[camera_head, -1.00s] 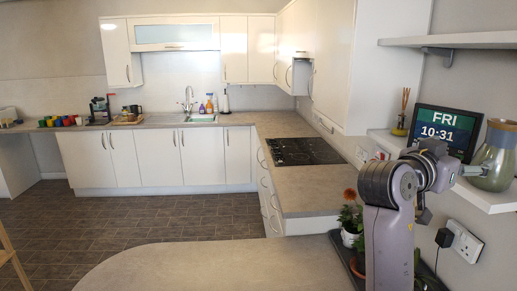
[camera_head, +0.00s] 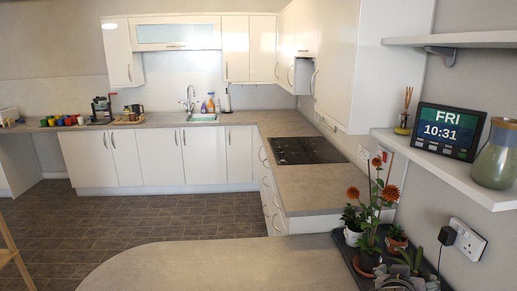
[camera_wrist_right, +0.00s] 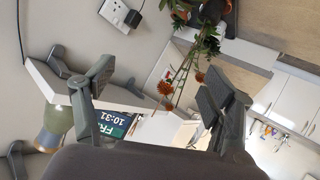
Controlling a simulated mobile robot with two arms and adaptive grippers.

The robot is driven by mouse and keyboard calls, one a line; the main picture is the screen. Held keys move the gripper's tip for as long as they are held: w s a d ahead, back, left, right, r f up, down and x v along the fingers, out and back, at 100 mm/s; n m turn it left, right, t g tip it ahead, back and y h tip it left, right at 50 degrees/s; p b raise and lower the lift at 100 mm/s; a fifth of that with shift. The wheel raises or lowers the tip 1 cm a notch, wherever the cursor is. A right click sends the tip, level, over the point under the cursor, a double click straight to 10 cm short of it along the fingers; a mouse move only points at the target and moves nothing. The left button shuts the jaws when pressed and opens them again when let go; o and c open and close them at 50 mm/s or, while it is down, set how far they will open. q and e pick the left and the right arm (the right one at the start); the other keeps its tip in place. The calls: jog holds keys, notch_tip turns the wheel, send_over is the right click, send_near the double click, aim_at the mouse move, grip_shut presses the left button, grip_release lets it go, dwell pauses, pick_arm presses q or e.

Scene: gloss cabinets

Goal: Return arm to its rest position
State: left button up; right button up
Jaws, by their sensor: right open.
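My right gripper (camera_wrist_right: 158,92) shows in the right wrist view with its two dark grey fingers spread wide. Nothing is held between them. Beyond the gap the view is turned, showing orange flowers (camera_wrist_right: 166,88), the clock display (camera_wrist_right: 112,124) and the vase (camera_wrist_right: 55,126). In the head view the raised right arm is no longer in front of the shelf; a small dark grey shape at the bottom edge may be part of it, but I cannot tell. My left gripper is not in view.
The clock display (camera_head: 447,131) and the green vase (camera_head: 495,155) stand on the white wall shelf (camera_head: 455,178). Potted plants (camera_head: 368,240) stand on a dark tray below, near a wall socket (camera_head: 468,240). The counter (camera_head: 225,265) to their left is clear.

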jog(key=s+a+f+n+g+y, duration=0.3)
jog(key=s+a+f+n+y, duration=0.15)
jog(key=s+f, duration=0.85)
jog(key=s+a+f+n+g+y, duration=0.1)
jog(key=s+a+f+g+y, duration=0.1)
jog(key=s+a+f, duration=0.35)
jog(key=s+a+f+n+g+y, duration=0.1)
jog(key=s+a+f+y, duration=0.15)
jog(key=s, duration=0.65)
notch_tip(320, 180, down, 28)
jog(key=g+b, duration=0.1)
jog(key=b, duration=0.3)
jog(key=s+d+f+b, duration=0.1)
jog(key=s+f, duration=0.7)
jog(key=f, duration=0.3)
jog(key=s+d+f+g+b, duration=0.1)
jog(key=s+d+f+b, duration=0.1)
jog(key=s+f, duration=0.7)
notch_tip(320, 180, down, 2)
jog(key=shift+s+f+g+h+b, duration=0.1)
jog(key=shift+s+g+h+b, duration=0.05)
jog(key=shift+g+h+b, duration=0.2)
jog(key=shift+d, duration=0.1)
